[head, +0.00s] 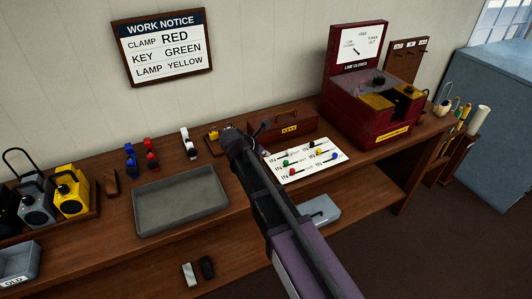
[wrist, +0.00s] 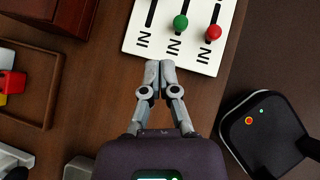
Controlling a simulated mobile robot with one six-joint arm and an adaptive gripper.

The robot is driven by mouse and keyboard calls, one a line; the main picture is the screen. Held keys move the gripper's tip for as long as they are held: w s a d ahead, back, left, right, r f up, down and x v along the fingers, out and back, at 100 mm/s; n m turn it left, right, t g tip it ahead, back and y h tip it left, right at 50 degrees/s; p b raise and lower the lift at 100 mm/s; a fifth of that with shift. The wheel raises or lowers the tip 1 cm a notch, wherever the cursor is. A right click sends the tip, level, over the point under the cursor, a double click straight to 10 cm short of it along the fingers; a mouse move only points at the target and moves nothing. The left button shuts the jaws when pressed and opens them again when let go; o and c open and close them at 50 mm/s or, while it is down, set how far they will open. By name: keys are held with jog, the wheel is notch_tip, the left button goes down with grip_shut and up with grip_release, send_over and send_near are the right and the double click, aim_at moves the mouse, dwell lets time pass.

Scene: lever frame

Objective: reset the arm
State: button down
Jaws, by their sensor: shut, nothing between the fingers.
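My gripper (wrist: 160,66) is shut and empty in the wrist view. Its fingertips are just short of the edge of the white lever panel (wrist: 196,58) that carries the IN labels. A green knob (wrist: 180,22) and a red knob (wrist: 214,32) sit on slots there. In the head view the panel (head: 304,166) lies on the bench with several coloured knobs, including a yellow one (head: 319,154) and a blue one (head: 333,156).
A dark red machine (head: 352,110) reading LINE CLOSED stands right of the panel. A red KEYS box (head: 290,135) is behind it. A grey tray (head: 180,220) lies left of my arm. Lamps (head: 70,190) stand far left. A work notice (head: 164,49) hangs on the wall.

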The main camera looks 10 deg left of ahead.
jog(key=shift+d, duration=0.1)
jog(key=d+m, duration=0.2)
jog(key=d, duration=0.1)
jog(key=s+d+f+m+g, duration=0.1)
jog(key=d+m, duration=0.1)
jog(key=d, duration=0.1)
jog(key=s+d+f+m+g, duration=0.1)
jog(key=d+m, duration=0.1)
jog(key=d, duration=0.2)
jog(key=shift+m, duration=0.3)
jog(key=s+d+f+m+g+y, duration=0.1)
jog(key=s+d+m+g+y, duration=0.1)
jog(key=s+d+m, duration=0.5)
jog(key=s+d+f+m+g+y, duration=0.2)
jog(key=s+d+m, duration=0.5)
jog(key=d+m, duration=0.7)
jog(key=shift+s+d+f+m+g+y, duration=0.15)
jog(key=shift+s+d+m+g+y, duration=0.25)
jog(key=shift+m+g+y, duration=0.25)
jog(key=shift+w, duration=0.1)
dwell(0.8)
